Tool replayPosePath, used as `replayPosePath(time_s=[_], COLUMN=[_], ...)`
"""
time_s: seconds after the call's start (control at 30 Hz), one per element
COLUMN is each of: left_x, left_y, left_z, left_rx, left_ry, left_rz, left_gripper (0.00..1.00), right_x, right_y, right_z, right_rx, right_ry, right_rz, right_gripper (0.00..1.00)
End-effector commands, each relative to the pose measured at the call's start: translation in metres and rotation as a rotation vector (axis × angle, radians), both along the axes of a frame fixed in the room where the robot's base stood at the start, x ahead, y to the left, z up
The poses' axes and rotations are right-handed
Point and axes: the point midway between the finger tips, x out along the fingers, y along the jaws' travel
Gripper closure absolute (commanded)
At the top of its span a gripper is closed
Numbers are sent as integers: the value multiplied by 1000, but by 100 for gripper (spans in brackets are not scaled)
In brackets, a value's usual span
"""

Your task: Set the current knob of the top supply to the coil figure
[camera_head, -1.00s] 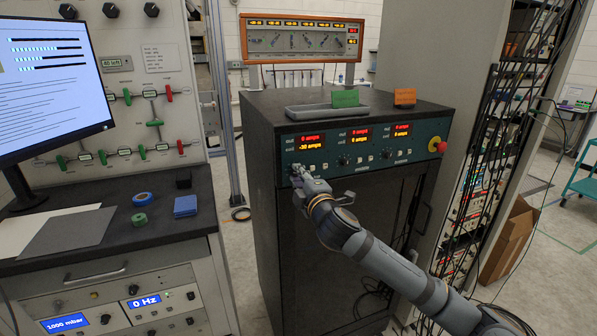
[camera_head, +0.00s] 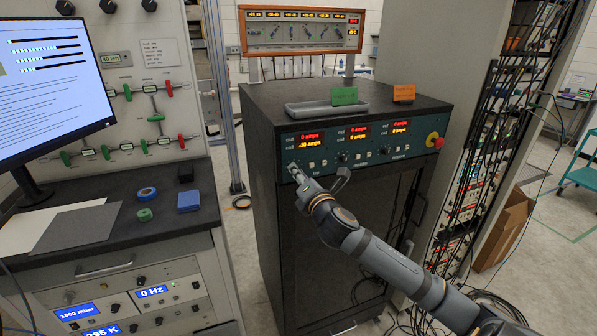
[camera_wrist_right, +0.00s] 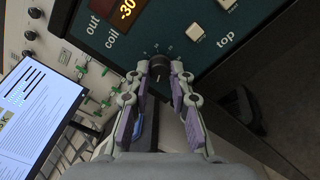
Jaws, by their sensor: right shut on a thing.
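The top supply is the left section of the dark green panel (camera_head: 318,145). Its out display (camera_head: 310,136) reads 0 amps in red and its coil display (camera_head: 315,146) reads -30 amps in yellow. In the wrist view, the coil display (camera_wrist_right: 126,8) is partly cut off, and the label "top" (camera_wrist_right: 226,40) is beside the knob. The dark current knob (camera_wrist_right: 160,64) sits between the tips of my right gripper (camera_wrist_right: 160,76), which is shut on it. In the head view, my right gripper (camera_head: 297,174) covers the knob. My left gripper is out of view.
Two more supply sections lie to the right on the panel, with a red and yellow emergency button (camera_head: 435,141) at its end. A bench (camera_head: 150,215) stands left.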

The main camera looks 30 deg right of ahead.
Motion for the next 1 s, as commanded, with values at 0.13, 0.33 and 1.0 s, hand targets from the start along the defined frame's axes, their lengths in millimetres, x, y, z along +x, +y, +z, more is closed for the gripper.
replayPosePath(time_s=[0.13, 0.33, 1.0], left_x=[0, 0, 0], left_y=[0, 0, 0], left_z=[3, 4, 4], left_rx=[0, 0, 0], left_ry=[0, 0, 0], left_rz=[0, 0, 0], left_gripper=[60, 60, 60], right_x=[0, 0, 0], right_y=[0, 0, -1], right_z=[-1, -2, -2], right_rx=[-48, -81, -89], right_ry=[15, 25, 25], right_rz=[-1, 0, -1], right_gripper=[100, 100, 56])
